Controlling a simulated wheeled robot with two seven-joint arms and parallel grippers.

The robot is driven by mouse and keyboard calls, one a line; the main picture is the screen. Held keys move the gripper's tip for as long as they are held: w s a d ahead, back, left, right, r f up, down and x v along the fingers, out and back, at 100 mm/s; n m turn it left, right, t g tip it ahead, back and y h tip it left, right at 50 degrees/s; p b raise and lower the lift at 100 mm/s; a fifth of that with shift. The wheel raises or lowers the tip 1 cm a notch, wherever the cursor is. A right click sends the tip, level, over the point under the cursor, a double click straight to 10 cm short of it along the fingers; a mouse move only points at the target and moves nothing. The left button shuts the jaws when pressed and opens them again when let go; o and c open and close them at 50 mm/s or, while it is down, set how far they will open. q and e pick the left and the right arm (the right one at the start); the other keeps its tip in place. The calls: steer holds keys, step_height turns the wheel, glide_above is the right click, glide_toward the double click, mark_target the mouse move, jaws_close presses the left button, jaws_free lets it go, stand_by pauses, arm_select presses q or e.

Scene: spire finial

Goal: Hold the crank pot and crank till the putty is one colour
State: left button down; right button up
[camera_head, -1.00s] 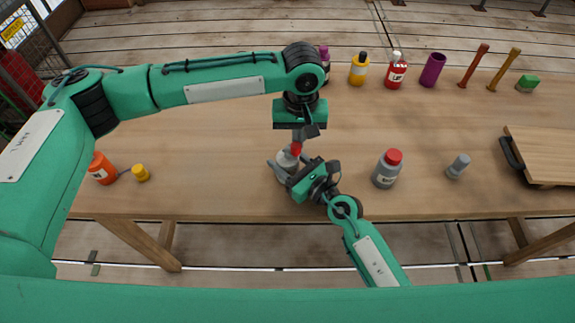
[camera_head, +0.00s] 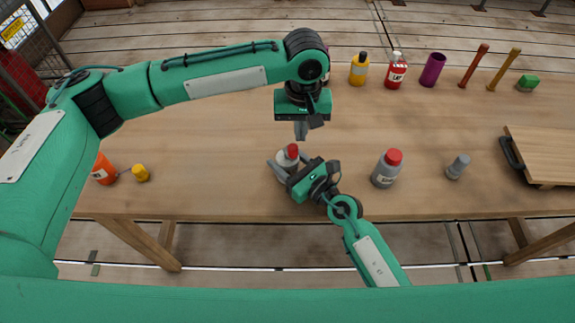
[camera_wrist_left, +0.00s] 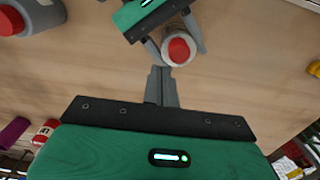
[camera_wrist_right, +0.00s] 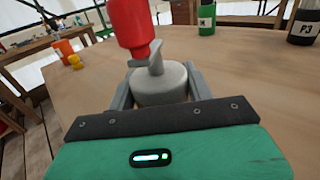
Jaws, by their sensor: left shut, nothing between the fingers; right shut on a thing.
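The crank pot (camera_head: 284,163) is a small grey pot standing upright on the table. Its crank has a red knob (camera_head: 292,150), seen large in the right wrist view (camera_wrist_right: 131,25) on a grey crank arm (camera_wrist_right: 151,60). My right gripper (camera_wrist_right: 160,82) is shut around the pot's grey body, one finger on each side. My left gripper (camera_head: 302,136) points down, shut and empty, behind the pot and apart from the knob. The left wrist view shows its closed fingertips (camera_wrist_left: 161,70) beside the pot, with a gap. The putty is hidden from every view.
A grey bottle with a red cap (camera_head: 386,169) and a small grey one (camera_head: 458,166) stand right of the pot. Bottles and tools line the back. A wooden board (camera_head: 545,156) lies far right.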

mark_target(288, 167)
arm_select(q)
steer(key=shift+r, duration=2.2)
steer(key=shift+w+d+f, duration=0.15)
steer(key=shift+f, duration=0.9)
steer(key=shift+w+d+f, duration=0.1)
steer(key=shift+f, duration=0.9)
steer(key=shift+f, duration=0.1)
steer(key=shift+f, duration=1.35)
steer(key=shift+s+a, duration=0.1)
steer(key=shift+s+a, duration=0.25)
steer(key=shift+s, duration=0.2)
